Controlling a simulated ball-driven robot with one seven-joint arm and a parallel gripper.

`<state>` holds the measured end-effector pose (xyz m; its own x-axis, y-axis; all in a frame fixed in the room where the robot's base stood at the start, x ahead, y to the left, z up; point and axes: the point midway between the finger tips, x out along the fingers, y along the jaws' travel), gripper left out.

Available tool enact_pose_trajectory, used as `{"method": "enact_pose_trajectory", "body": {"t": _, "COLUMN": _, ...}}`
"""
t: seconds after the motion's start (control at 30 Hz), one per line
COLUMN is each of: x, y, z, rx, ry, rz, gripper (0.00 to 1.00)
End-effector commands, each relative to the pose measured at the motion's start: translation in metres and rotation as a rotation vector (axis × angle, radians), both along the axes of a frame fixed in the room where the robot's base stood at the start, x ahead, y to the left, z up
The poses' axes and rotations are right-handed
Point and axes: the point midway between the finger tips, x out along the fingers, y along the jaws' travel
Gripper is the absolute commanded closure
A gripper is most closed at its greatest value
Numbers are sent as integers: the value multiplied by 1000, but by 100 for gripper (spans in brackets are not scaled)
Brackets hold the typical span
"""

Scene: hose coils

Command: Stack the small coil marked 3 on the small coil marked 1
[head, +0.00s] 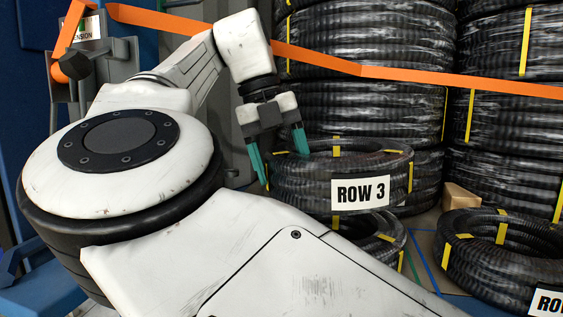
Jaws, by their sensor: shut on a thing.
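The small black coil marked ROW 3 (290,188) has yellow straps and a white label, and lies roughly level in the middle of the head view. My gripper (280,158) is shut on its left wall, with one teal finger outside the ring and the other inside the opening. Another small coil (389,241) shows lower down, partly hidden by my arm and the held coil; its label is not visible. I cannot tell whether the two touch. A further small coil (505,255) lies at the lower right; its label is cut off after "RO".
Tall stacks of large black coils (365,45) stand behind, and more (510,120) at the right. An orange strap (430,76) runs across them. A wooden block (460,197) sits near the right coil. Some floor with blue and green lines (422,255) shows between the coils.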

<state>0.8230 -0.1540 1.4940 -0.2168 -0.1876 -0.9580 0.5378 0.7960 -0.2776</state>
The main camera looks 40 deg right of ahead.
Motion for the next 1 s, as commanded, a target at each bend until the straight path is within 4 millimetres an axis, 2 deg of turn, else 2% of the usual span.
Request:
{"method": "enact_pose_trajectory", "body": {"t": 0.43, "x": 0, "y": -3, "z": 6, "rx": 58, "ry": -41, "rz": -43, "gripper": 100}}
{"method": "enact_pose_trajectory", "body": {"t": 1.0, "x": 0, "y": -2, "z": -36, "rx": 49, "ry": -35, "rz": -41, "gripper": 100}}
